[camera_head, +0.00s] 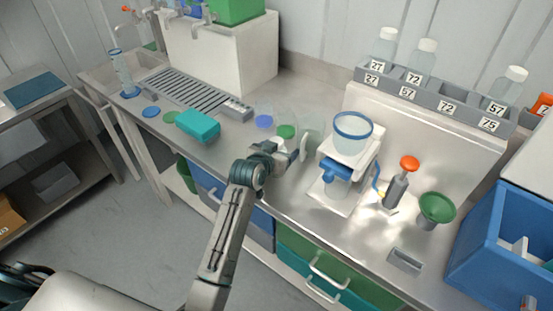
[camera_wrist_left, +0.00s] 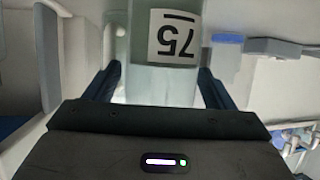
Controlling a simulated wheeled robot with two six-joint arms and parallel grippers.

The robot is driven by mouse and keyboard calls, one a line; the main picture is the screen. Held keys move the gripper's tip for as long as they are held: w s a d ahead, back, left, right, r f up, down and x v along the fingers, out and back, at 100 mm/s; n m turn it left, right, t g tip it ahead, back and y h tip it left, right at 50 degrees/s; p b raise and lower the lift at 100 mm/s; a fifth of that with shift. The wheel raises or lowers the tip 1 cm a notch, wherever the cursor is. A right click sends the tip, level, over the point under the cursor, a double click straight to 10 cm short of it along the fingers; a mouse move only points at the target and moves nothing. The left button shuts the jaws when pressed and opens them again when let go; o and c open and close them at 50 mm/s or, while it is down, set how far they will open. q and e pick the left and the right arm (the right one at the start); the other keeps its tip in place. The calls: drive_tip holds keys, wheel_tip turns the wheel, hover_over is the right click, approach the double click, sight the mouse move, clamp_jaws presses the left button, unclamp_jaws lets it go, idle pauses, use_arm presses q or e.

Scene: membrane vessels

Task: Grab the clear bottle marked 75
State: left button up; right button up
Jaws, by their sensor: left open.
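In the left wrist view, a clear bottle (camera_wrist_left: 150,85) carries a white label (camera_wrist_left: 176,38) that reads 75 upside down. My left gripper (camera_wrist_left: 160,88) is open, with one dark finger on each side of the bottle; I cannot tell whether they touch it. In the head view my left gripper (camera_head: 297,148) is over the bench, left of the white stand, beside a faint clear vessel (camera_head: 313,127) that it partly hides. The label does not show there. My right gripper is not in view.
A grey rack (camera_head: 435,98) at the back right holds several clear bottles, and its front tags include 75. A white filter stand (camera_head: 345,185) with a clear blue-rimmed cup (camera_head: 352,134) is right of my gripper.

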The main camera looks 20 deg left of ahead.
use_arm(q)
drive_tip(key=c, duration=1.2)
drive_tip(key=shift+r, duration=0.15)
